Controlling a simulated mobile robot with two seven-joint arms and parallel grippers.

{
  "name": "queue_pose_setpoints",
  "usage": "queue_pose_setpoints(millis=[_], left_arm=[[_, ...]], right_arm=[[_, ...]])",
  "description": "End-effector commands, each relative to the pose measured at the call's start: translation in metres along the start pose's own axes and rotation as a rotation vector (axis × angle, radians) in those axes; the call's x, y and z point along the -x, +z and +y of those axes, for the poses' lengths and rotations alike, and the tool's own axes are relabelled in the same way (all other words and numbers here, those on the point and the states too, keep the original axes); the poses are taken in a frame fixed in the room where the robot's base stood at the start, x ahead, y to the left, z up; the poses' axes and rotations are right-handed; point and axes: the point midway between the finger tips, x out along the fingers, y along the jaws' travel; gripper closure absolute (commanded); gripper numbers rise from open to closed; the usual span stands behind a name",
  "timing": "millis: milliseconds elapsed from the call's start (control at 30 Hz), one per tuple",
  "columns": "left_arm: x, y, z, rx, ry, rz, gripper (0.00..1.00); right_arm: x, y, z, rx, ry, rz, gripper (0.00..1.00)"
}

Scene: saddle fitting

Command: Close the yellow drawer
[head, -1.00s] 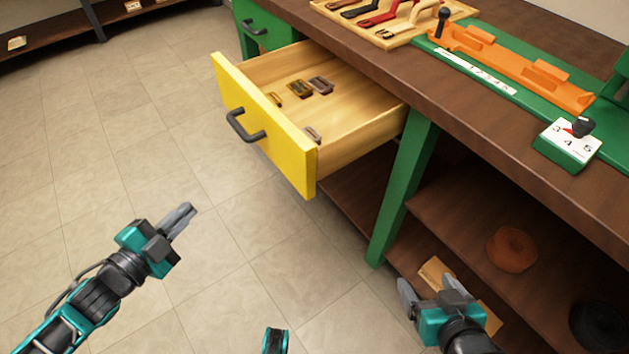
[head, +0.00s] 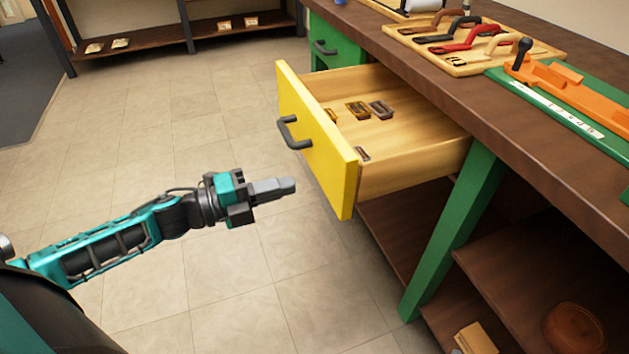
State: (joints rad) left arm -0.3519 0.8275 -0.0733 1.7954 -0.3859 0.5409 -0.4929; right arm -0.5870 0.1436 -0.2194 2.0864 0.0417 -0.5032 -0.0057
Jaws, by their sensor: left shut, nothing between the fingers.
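The yellow drawer (head: 318,138) is pulled out from under the workbench. Its yellow front carries a dark handle (head: 294,134) and faces left. Several small buckles (head: 358,109) lie on its wooden floor. My left gripper (head: 289,186) is shut and empty. In the picture it lies left of and below the drawer front, apart from it, with its fingers pointing right. My right gripper is not in view.
The brown bench top (head: 440,75) bears a wooden board (head: 470,45) with several handled tools and an orange fixture (head: 575,92). A green leg (head: 455,235) and lower shelves stand below. A green drawer (head: 338,48) sits behind. The tiled floor is clear.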

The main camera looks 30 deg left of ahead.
Motion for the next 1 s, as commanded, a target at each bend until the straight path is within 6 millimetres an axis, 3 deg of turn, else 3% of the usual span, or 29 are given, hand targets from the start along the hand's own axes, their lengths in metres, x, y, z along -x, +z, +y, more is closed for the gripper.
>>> queue_pose_setpoints(millis=[200, 400, 1000], left_arm=[[-0.036, 0.000, 0.000, -0.002, -0.003, 0.001, 1.00], [-0.057, 0.000, 0.000, -0.001, -0.001, -0.001, 1.00], [-0.067, 0.000, 0.000, 0.001, 0.000, -0.001, 1.00]], right_arm=[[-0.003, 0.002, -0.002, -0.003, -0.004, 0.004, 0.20], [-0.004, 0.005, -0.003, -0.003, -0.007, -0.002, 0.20], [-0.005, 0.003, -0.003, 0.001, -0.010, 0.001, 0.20]])
